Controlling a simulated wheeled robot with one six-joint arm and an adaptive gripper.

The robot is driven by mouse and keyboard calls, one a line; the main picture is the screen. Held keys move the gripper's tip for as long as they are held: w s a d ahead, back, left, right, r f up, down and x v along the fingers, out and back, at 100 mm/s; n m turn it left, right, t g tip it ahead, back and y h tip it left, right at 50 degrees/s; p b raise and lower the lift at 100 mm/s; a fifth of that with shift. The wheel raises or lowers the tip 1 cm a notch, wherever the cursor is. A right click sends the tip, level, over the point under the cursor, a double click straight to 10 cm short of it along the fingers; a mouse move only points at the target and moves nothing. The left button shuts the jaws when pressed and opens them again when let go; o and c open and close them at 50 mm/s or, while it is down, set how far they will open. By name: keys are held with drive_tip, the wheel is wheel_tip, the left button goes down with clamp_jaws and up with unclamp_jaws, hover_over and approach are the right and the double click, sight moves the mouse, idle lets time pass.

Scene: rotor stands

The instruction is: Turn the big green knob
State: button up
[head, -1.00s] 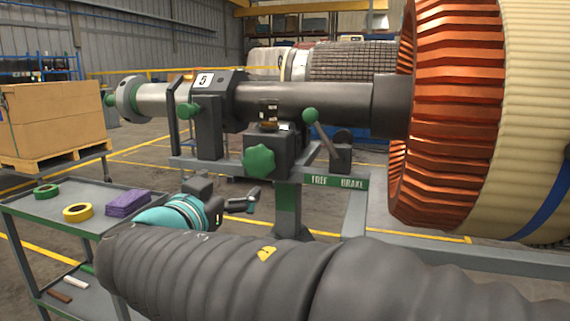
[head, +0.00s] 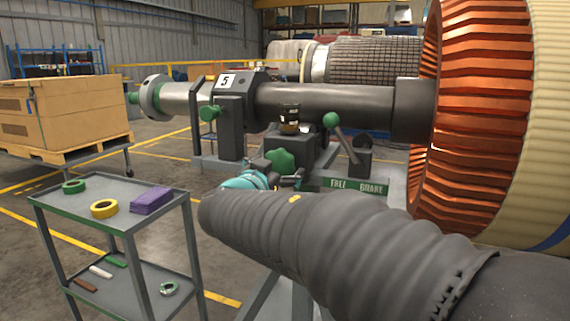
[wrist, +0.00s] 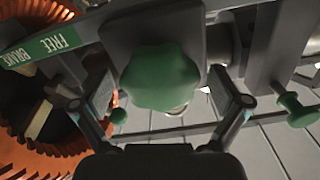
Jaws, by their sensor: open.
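The big green knob (head: 281,160) is a lobed handwheel on the front of a dark block on the rotor stand. In the wrist view the knob (wrist: 160,78) fills the middle, facing the camera. My gripper (wrist: 162,90) is open, with one finger on each side of the knob and gaps showing between fingers and knob. In the head view my gripper (head: 285,181) is at the knob's lower edge, partly hidden by my dark sleeved arm. Whether the fingers reach level with the knob is hard to tell.
A lever with a green ball (head: 331,120) stands right of the knob, above the FREE BRAKE plate (head: 357,187). A smaller green knob (head: 208,113) is to the left. The copper rotor (head: 480,110) is at right. A cart (head: 125,190) with tape rolls stands front left.

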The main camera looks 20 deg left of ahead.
drive_tip(key=shift+w, duration=0.2)
drive_tip(key=c, duration=1.2)
drive_tip(key=shift+f+b, duration=0.1)
drive_tip(key=shift+b, duration=0.3)
